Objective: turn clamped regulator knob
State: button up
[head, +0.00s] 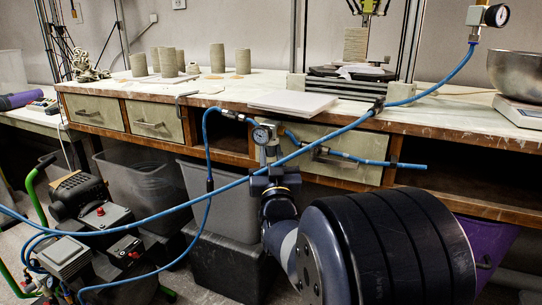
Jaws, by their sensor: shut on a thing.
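The regulator (271,153) hangs at the front edge of the workbench, with a round white-faced gauge (261,134) on it. Blue hoses run to it from both sides. My gripper (273,172) is directly below the regulator, pointing up, and is shut on the knob at its underside. The jaws hide most of the knob, so its angle cannot be told. My dark arm reaches up from the lower right.
A long blue hose (217,187) crosses in front of the bench close to my gripper. Grey bins (222,200) stand under the bench, and a compressor (95,218) is at lower left. Clay cylinders (217,58) and a white board (293,102) are on the bench top.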

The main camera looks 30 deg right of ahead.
jog(key=o, duration=1)
jog(key=p+v, duration=0.1)
jog(key=v, duration=1)
jog(key=shift+w, duration=0.15)
jog(key=b+x, duration=0.1)
jog(key=x, duration=1)
jog(key=shift+s, duration=0.25)
